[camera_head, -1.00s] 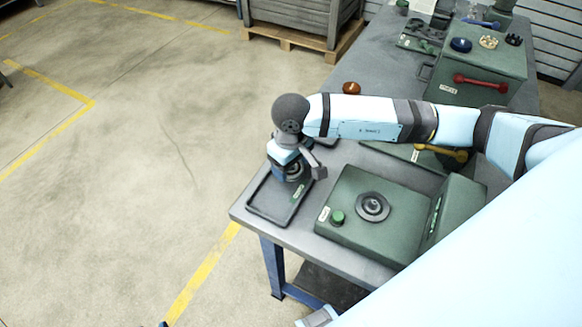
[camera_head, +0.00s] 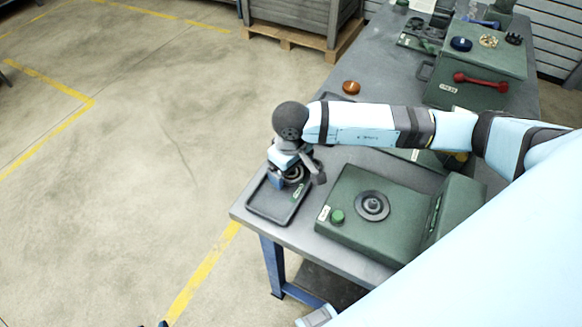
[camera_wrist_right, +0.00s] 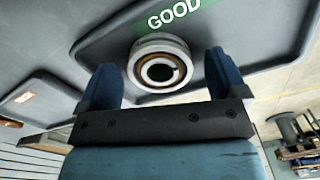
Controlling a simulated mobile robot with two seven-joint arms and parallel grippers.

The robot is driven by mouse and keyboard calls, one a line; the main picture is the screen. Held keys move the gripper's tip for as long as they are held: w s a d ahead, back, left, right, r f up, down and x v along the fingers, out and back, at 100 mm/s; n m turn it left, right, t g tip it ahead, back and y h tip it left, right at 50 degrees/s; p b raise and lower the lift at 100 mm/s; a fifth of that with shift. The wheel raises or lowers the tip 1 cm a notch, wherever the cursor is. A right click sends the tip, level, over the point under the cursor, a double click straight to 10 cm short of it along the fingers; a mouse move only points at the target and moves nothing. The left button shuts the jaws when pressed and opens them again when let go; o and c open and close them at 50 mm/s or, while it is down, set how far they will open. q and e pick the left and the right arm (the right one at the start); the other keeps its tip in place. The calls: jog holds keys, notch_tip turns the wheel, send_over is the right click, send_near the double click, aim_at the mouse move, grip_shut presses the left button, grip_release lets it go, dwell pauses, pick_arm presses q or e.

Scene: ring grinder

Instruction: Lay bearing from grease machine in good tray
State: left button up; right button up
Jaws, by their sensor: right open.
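The bearing (camera_wrist_right: 160,72), a pale metal ring with a brownish inner ring, lies flat in the dark tray (camera_wrist_right: 262,40) beside a green GOOD label (camera_wrist_right: 178,14). In the head view the bearing (camera_head: 294,174) shows partly behind my right gripper (camera_head: 284,179), in the upper part of the good tray (camera_head: 268,206). My right gripper (camera_wrist_right: 163,76) is open, its two blue fingers on either side of the bearing, with visible gaps. At the bottom edge of the head view, small dark tips (camera_head: 153,324) may be my left gripper; their state is unclear.
A green machine (camera_head: 345,222) with a round grey fixture and green button stands right of the tray. Another tray (camera_wrist_right: 40,98) lies alongside in the wrist view. An orange-brown round object (camera_head: 351,87) and a red-handled green box (camera_head: 470,95) are farther back.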

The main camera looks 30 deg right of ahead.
jog(key=shift+r, duration=0.6)
notch_tip(320, 180, up, 11)
jog(key=b, duration=0.1)
jog(key=shift+b, duration=0.35)
